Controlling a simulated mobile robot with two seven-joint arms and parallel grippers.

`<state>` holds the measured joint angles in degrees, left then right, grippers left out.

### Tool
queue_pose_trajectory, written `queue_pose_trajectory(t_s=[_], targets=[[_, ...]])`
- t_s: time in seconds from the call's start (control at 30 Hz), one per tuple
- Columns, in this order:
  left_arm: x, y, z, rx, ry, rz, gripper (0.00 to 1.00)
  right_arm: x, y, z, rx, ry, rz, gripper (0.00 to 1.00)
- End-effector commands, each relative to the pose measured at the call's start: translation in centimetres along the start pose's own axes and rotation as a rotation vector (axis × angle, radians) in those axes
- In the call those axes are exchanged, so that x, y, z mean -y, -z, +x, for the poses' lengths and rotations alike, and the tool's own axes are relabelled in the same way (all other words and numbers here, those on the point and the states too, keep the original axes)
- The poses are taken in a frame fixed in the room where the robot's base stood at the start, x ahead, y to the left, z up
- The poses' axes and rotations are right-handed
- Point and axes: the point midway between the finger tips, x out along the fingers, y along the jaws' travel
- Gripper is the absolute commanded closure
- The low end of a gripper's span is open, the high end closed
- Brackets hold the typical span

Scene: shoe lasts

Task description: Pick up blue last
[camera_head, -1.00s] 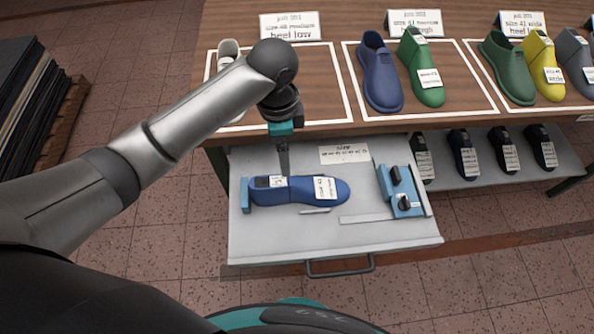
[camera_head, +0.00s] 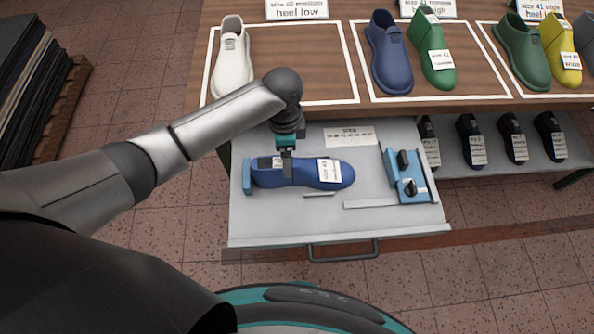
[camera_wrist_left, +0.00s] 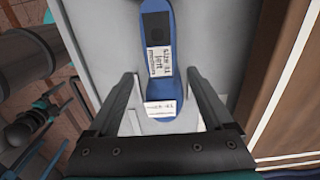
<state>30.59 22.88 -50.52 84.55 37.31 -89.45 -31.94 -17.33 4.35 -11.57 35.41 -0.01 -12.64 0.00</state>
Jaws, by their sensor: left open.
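A blue last (camera_head: 305,174) with white labels lies on its side or flat in the open drawer, its long axis running left to right. My left gripper (camera_head: 287,168) points down at its heel half, beside a dark patch. The left wrist view shows the gripper (camera_wrist_left: 160,77) open, a finger on either side of the blue last (camera_wrist_left: 160,88), with gaps between. Whether the fingertips are level with it is hard to tell. Another blue last (camera_head: 390,62) stands upright on the table.
The grey drawer (camera_head: 270,225) also holds a blue sizing device (camera_head: 409,185), a blue block at left (camera_head: 247,170) and a paper label (camera_head: 349,136). White, green and yellow lasts stand on the wooden table (camera_head: 300,65) behind. Dark lasts stand on a lower shelf.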

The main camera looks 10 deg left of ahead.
Motion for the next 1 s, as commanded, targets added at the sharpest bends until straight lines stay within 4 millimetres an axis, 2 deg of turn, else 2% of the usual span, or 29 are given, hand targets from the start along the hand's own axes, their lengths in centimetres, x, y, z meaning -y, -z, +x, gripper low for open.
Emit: queue_pose_trajectory(t_s=[0.1, 0.2, 0.47, 1.0], targets=[[0.0, 0.0, 1.9, 0.0, -0.001, 0.001, 0.15, -0.1, 0.1, 0.6, -0.003, -0.001, 0.001, 0.1], [0.1, -0.1, 2.6, 0.001, 0.0, 0.001, 0.15, -0.1, 0.2, 0.8, -0.005, -0.001, 0.001, 0.1], [0.1, 0.0, 2.7, 0.0, 0.002, 0.001, 0.16, -0.2, 0.3, 0.7, -0.005, -0.003, 0.001, 0.1], [0.1, 0.0, 2.7, 0.0, 0.002, 0.001, 0.77, -0.4, 0.3, 0.7, -0.006, -0.006, 0.002, 0.1]])
